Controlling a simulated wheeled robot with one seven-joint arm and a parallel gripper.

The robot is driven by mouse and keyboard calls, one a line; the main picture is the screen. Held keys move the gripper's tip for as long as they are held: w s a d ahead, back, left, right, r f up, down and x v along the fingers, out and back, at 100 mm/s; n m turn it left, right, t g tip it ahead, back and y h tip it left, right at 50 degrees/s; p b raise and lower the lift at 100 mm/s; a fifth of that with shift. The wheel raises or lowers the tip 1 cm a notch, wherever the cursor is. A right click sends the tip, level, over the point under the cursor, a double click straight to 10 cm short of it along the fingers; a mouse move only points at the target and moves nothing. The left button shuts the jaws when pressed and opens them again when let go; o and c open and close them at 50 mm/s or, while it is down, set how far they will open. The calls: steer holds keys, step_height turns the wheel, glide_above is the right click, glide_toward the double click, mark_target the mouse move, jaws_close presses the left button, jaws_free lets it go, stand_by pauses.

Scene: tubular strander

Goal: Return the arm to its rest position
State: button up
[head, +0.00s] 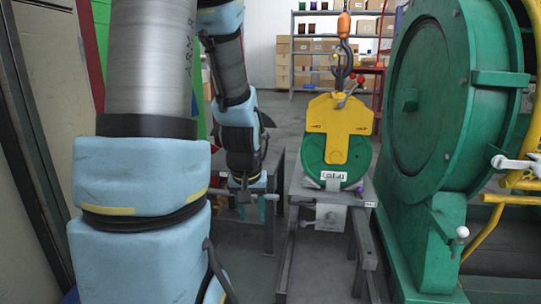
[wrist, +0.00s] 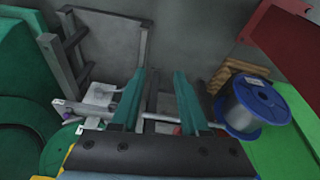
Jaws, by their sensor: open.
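My arm (head: 150,190) is covered in light blue padding and fills the left of the head view. It reaches forward and bends down to my gripper (head: 257,205), which hangs left of the stand with the green reel. In the wrist view my gripper (wrist: 160,74) shows two green fingers, apart, with nothing held between them. Part of the gripper and the small table behind it are hidden by each other in the head view.
A green reel (head: 318,173) under a yellow lifting plate (head: 338,118) sits on a grey stand (head: 364,225). An orange hoist hook (head: 343,27) hangs above. A large green machine (head: 450,90) stands right. A blue-flanged wire spool (wrist: 268,101) lies right in the wrist view.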

steer(key=s+a+r+g+p, duration=0.2)
steer(key=s+r, duration=0.3)
steer(key=s, duration=0.3)
step_height(320, 180, up, 36)
steer(key=p, duration=3.7)
steer(key=shift+w+r, duration=0.25)
steer(key=shift+w, duration=0.2)
